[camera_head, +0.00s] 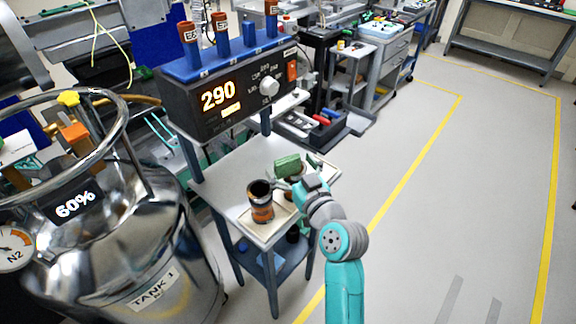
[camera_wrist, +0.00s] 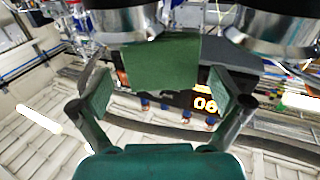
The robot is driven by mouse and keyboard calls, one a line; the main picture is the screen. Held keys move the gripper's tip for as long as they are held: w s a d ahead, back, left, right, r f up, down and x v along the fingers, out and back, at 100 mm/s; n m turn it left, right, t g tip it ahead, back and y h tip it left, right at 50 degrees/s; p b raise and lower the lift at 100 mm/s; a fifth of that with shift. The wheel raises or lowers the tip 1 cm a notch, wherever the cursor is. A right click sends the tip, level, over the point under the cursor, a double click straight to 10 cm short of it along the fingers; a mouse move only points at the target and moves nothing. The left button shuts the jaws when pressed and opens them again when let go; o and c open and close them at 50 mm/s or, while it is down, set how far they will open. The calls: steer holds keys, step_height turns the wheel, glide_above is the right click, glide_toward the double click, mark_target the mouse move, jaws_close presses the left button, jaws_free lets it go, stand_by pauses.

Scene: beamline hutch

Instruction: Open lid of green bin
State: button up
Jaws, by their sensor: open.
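A small green boxy thing (camera_head: 287,164) stands at the far right part of the small table, just beyond my gripper (camera_head: 297,182) in the head view. It is the only green bin-like thing that I see. A flat green panel (camera_wrist: 160,72) shows in the wrist view between the two spread fingers of my gripper (camera_wrist: 157,90); it appears to be part of the same thing. My gripper is open, and I cannot tell whether the fingers touch the panel. My wrist hides part of the bin, and I cannot make out the lid's edge or hinge.
A dark cup with an orange label (camera_head: 262,203) stands on a pale tray (camera_head: 284,222), close left of my gripper. A controller reading 290 (camera_head: 225,95) rises behind the table. A steel tank (camera_head: 150,250) fills the left. Floor at the right (camera_head: 450,200) is clear.

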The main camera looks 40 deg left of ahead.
steer(key=shift+w+a, duration=0.25)
steer(key=shift+a, duration=0.2)
steer(key=c, duration=1)
